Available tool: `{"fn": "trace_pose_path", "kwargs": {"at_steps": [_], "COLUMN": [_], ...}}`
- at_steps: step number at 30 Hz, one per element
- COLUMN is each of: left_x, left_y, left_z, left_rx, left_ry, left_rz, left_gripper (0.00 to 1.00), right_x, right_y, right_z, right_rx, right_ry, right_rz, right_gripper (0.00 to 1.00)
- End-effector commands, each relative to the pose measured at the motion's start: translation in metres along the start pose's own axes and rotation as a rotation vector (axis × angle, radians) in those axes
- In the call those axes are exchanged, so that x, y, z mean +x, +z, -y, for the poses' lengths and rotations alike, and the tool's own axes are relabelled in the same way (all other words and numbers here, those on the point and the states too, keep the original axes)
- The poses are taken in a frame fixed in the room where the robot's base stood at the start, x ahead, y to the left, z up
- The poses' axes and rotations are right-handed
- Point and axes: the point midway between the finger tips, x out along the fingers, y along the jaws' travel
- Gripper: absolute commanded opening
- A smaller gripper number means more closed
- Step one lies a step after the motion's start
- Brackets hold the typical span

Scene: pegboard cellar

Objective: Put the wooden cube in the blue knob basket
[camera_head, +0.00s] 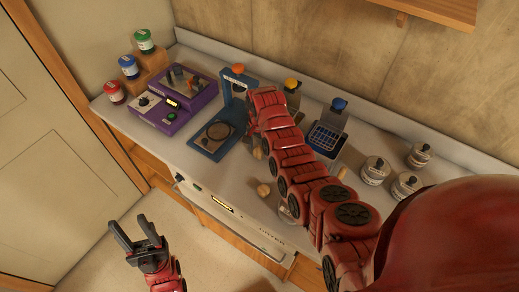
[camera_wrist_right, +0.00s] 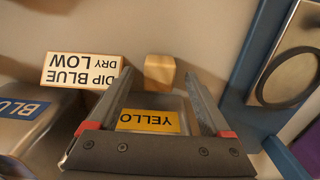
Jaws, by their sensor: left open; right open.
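The wooden cube (camera_wrist_right: 160,72) sits on the pale counter in the right wrist view, ahead of and between my right gripper's fingertips (camera_wrist_right: 160,82). The fingers are open and do not hold it. In the head view my right arm covers much of that area; a small wooden piece (camera_head: 258,153) beside it may be the cube. The blue knob basket (camera_head: 327,138), a wire mesh with a blue knob, stands right of my right arm. My left gripper (camera_head: 133,234) is open and empty, low in front of the counter.
A yellow-knob basket (camera_head: 291,92) stands behind my right arm. A blue stand (camera_head: 214,136) with a round plate and a purple machine (camera_head: 173,104) are to the left. A sign block (camera_wrist_right: 82,70) is near the cube. Several lidded jars (camera_head: 375,172) stand to the right.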

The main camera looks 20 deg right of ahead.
Motion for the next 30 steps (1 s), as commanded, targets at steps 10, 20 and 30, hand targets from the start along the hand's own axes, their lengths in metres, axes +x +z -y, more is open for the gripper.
{"fn": "trace_pose_path", "kwargs": {"at_steps": [10, 20, 30], "left_x": [0.007, 0.006, 0.006], "left_y": [-0.001, -0.001, -0.001], "left_z": [0.0, 0.0, 0.0], "left_rx": [0.0, 0.0, 0.0], "left_ry": [0.0, 0.0, 0.0], "left_rz": [0.0, 0.0, 0.0], "left_gripper": [0.5, 0.5, 0.5], "right_x": [0.017, 0.017, 0.017], "right_y": [0.001, 0.001, 0.001], "right_z": [-0.002, -0.001, -0.001], "right_rx": [0.001, 0.001, 0.001], "right_ry": [0.003, 0.002, 0.001], "right_rz": [0.003, 0.002, 0.002], "right_gripper": [0.82, 0.52, 0.0]}}
